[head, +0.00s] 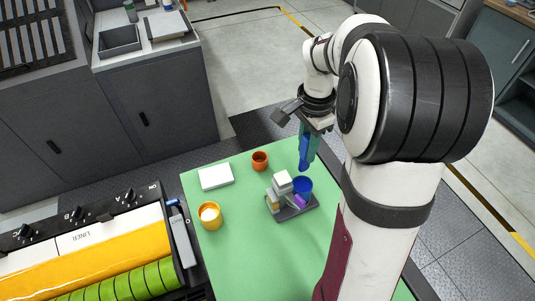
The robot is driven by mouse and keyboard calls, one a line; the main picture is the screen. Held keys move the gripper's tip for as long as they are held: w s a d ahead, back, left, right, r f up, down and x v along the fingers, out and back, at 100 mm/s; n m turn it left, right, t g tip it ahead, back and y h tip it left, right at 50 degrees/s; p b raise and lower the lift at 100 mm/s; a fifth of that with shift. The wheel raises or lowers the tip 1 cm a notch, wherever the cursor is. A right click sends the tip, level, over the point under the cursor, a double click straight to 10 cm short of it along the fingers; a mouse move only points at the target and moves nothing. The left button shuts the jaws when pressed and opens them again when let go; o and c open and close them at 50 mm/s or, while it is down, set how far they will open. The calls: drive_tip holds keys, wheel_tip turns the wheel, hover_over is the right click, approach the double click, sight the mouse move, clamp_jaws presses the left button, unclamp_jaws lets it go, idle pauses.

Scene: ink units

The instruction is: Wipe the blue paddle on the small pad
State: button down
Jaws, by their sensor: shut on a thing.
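My gripper (311,135) is at the upper middle, pointing down, shut on the blue paddle (303,157). The paddle hangs close to upright, its lower end over or just behind the blue cup (303,184); the exact gap cannot be told. The upper part of the paddle is partly hidden by the gripper. A white flat rectangle (215,177), which looks like the small pad, lies on the green table top (255,240) at the left, well apart from the paddle.
A dark grey tray (292,213) holds grey, white, tan and purple pieces beside the blue cup. A small orange cup (260,161) stands between pad and gripper. A yellow cup (209,215) with pale contents stands front left. A machine with rollers (95,255) borders the left. The front table area is clear.

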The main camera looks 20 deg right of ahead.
drive_tip(key=shift+w+a+f+n, duration=1.8)
drive_tip(key=shift+w+a+n, duration=0.85)
drive_tip(key=shift+n, duration=0.3)
drive_tip(key=shift+w+a+f+n, duration=1.75)
drive_tip(key=shift+w+a+n, duration=0.7)
drive_tip(key=shift+a+n, duration=0.4)
drive_tip(key=shift+w+a+f+n, duration=1.8)
drive_tip(key=shift+w+a+n, duration=0.8)
drive_tip(key=shift+n, duration=0.4)
drive_tip(key=shift+s+f, duration=0.1)
drive_tip(key=shift+f, duration=0.45)
drive_tip(key=shift+w+a, duration=0.15)
drive_tip(key=shift+a, duration=1.45)
drive_tip(key=shift+w+a, duration=0.1)
drive_tip(key=shift+a, duration=1.45)
drive_tip(key=shift+s+d+r, duration=0.1)
drive_tip(key=shift+s+d, duration=0.05)
drive_tip(key=shift+d, duration=1.45)
drive_tip(key=shift+s+d, duration=0.1)
drive_tip(key=shift+d, duration=1.45)
wheel_tip(320, 180, up, 6)
